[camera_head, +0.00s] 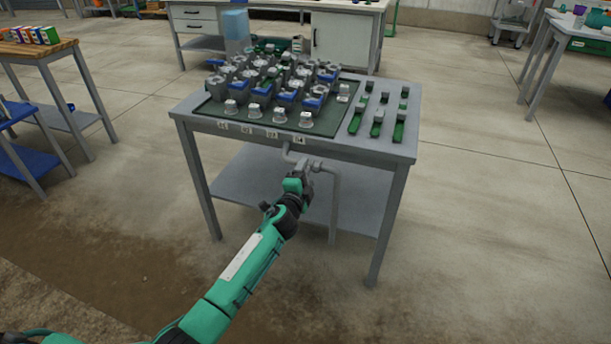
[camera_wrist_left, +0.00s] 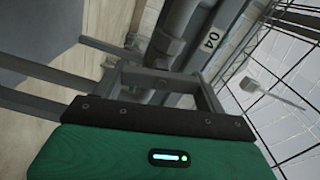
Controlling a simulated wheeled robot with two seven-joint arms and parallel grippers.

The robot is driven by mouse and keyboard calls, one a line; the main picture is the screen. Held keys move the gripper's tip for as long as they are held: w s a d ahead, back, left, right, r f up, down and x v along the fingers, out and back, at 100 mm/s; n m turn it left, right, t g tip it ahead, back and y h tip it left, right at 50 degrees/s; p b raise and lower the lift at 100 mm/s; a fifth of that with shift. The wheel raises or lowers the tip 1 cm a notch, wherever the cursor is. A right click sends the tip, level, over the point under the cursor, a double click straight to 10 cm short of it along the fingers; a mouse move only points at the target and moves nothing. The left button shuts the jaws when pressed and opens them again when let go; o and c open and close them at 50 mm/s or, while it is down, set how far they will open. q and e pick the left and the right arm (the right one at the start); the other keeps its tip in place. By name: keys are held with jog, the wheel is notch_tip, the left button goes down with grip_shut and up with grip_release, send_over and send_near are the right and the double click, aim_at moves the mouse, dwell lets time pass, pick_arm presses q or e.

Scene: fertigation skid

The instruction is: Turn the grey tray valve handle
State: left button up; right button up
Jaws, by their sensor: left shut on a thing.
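The grey tray valve (camera_head: 316,165) sits on a grey pipe (camera_head: 333,205) under the table's front edge, below the "04" label. My left gripper (camera_head: 303,178) is up against the valve from the front, and its jaws are shut on the handle. The handle is mostly hidden by the gripper in the head view. In the left wrist view the gripper's fingers (camera_wrist_left: 162,84) reach up to the grey valve body and pipe (camera_wrist_left: 178,30). The handle's exact angle is hard to make out. My right gripper is not in view.
The grey table (camera_head: 400,148) carries a dark green tray (camera_head: 215,113) with grey and blue units, and several green parts lie at its right. A lower shelf (camera_head: 255,180) and table legs stand around the pipe. Floor in front is clear.

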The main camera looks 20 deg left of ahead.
pick_arm(q)
jog(key=shift+f+m, duration=0.15)
jog(key=shift+m, duration=0.85)
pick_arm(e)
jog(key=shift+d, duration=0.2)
pick_arm(q)
jog(key=o, duration=1)
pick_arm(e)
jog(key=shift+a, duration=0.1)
pick_arm(q)
jog(key=shift+s+a+p, duration=0.15)
jog(key=shift+s+p, duration=0.3)
jog(key=shift+s, duration=3.05)
jog(key=shift+s+a+p, duration=0.1)
jog(key=shift+s+p, duration=0.35)
jog(key=shift+s, duration=3)
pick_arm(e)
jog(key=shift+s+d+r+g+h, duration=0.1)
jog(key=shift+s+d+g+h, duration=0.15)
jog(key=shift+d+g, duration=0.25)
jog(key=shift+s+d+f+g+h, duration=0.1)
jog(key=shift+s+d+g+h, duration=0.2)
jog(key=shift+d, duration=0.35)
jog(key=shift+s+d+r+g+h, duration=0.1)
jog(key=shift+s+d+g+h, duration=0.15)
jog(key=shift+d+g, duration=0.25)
